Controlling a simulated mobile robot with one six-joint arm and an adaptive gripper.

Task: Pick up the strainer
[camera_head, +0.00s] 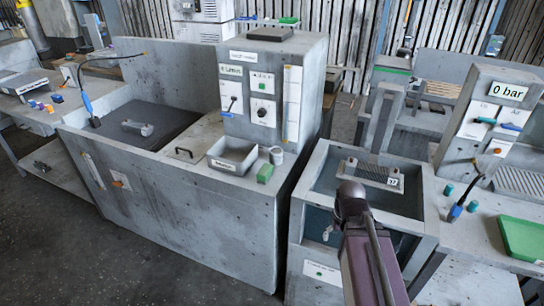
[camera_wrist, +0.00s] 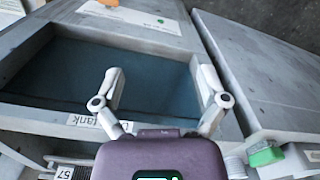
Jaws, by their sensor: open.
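No thing is plainly marked as the strainer. A small light grey cup (camera_head: 277,155), perhaps the strainer, stands upright on the washer's top ledge, next to a green block (camera_head: 265,173). In the wrist view a ribbed pale round thing (camera_wrist: 235,166), likely the same cup, shows partly at the lower right, beside the green block (camera_wrist: 266,156). My gripper (camera_wrist: 160,75) is open and empty, its fingers spread over a dark teal recess (camera_wrist: 150,60). The cup lies outside the fingers, below and right of the right finger. My arm hides the gripper in the head view.
A grey tray (camera_head: 233,155) stands left of the cup. A ribbed part (camera_head: 372,172) with a number tag lies on the neighbouring unit. A control box (camera_head: 275,85) rises behind the ledge. A green tray (camera_head: 522,238) lies on the right bench.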

